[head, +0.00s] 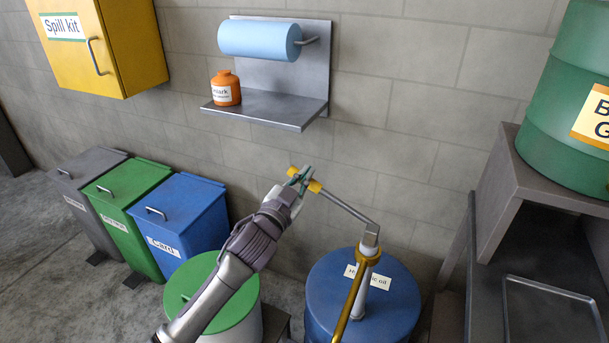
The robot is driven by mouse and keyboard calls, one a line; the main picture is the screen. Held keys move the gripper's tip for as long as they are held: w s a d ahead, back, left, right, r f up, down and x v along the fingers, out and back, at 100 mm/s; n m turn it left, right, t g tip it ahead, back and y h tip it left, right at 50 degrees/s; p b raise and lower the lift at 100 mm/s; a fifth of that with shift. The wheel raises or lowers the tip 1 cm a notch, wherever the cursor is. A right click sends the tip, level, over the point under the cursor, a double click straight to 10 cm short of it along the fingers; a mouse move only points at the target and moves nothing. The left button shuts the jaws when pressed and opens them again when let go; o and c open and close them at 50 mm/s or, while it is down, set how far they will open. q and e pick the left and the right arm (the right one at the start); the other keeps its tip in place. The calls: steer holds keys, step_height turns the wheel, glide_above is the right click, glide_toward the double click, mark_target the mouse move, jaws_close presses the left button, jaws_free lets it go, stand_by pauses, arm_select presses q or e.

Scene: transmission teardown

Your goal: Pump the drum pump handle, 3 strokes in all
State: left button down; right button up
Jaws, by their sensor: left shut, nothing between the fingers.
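The drum pump (369,250) stands upright on the blue drum (330,290), which has a white label ending in "oil". Its grey lever (345,206) rises from the pump head toward the upper left and ends in a yellow grip (315,187). My left gripper (300,177) is at this grip, its fingers overlapping it in the picture, with yellow showing on both sides. The fingers look shut with nothing held between them; whether they touch the grip is hard to tell. A brass-coloured tube (349,305) runs down from the pump head. My right gripper is not in view.
A steel wall shelf (270,108) with a blue paper roll (258,40) and an orange jar (225,88) is above the gripper. A green-lidded drum (225,300) stands under my left arm. Bins (180,215) stand left; a bench (510,180) with a green drum (565,110) stands right.

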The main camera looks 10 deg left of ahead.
arm_select(q)
step_height(320, 180, down, 11)
steer(key=a+n+y+b, duration=0.1)
steer(key=a+n+b, duration=0.1)
steer(key=n+b, duration=0.2)
steer(key=n, duration=0.3)
steer(key=shift+w+a+f+n+b, duration=0.2)
steer(key=shift+a+n+b, duration=0.1)
steer(key=shift+a+b, duration=0.1)
stand_by(0.3)
step_height(320, 180, up, 5)
steer(key=p, duration=0.4)
steer(key=b+v, duration=0.1)
steer(key=v, duration=0.8)
steer(key=shift+a+f+t+b, duration=0.15)
steer(key=shift+a+t+b, duration=0.05)
steer(key=shift+t+b, duration=0.15)
